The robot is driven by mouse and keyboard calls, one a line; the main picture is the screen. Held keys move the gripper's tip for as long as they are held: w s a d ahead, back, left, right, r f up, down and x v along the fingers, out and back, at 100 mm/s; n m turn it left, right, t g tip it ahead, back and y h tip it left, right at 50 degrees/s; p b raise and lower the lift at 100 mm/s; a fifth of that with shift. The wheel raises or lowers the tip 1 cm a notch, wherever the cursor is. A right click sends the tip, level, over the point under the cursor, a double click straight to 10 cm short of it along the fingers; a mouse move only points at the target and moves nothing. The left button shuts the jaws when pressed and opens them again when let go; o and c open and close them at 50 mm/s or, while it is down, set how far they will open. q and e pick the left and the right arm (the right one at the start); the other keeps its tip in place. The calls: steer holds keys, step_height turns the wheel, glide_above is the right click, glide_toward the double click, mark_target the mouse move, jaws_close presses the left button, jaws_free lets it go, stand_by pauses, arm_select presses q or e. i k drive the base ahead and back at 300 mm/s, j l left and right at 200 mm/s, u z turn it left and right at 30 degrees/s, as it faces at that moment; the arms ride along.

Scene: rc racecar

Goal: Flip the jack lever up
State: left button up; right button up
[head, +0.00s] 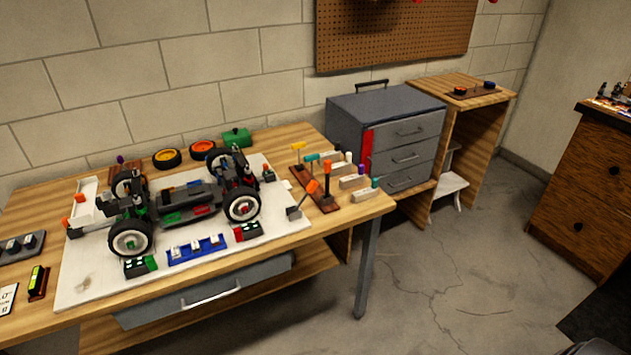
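A lever with an orange knob (311,187) sits at the right edge of the white mat (280,236) on the wooden workbench (345,212). It is tilted, with its knob leaning up and to the right from a small grey base; it looks like the jack lever, but I cannot be sure. The RC car (180,197) stands on the mat to its left, with its black and white wheels and open chassis showing. Neither of my grippers is in view.
A wooden rack (315,190) with coloured-handle tools stands just right of the lever. A blue tray (198,248) lies in front of the car. Loose orange-rimmed wheels (167,158) lie behind it. A grey drawer cabinet (385,115) stands right of the bench. The concrete floor (440,270) in front is clear.

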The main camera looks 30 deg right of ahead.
mark_target(312, 187)
steer(key=i+l, duration=0.1)
steer(key=l, duration=2.2)
steer(key=i+l, duration=0.15)
steer(key=l, duration=1.05)
steer(key=i+u, duration=0.05)
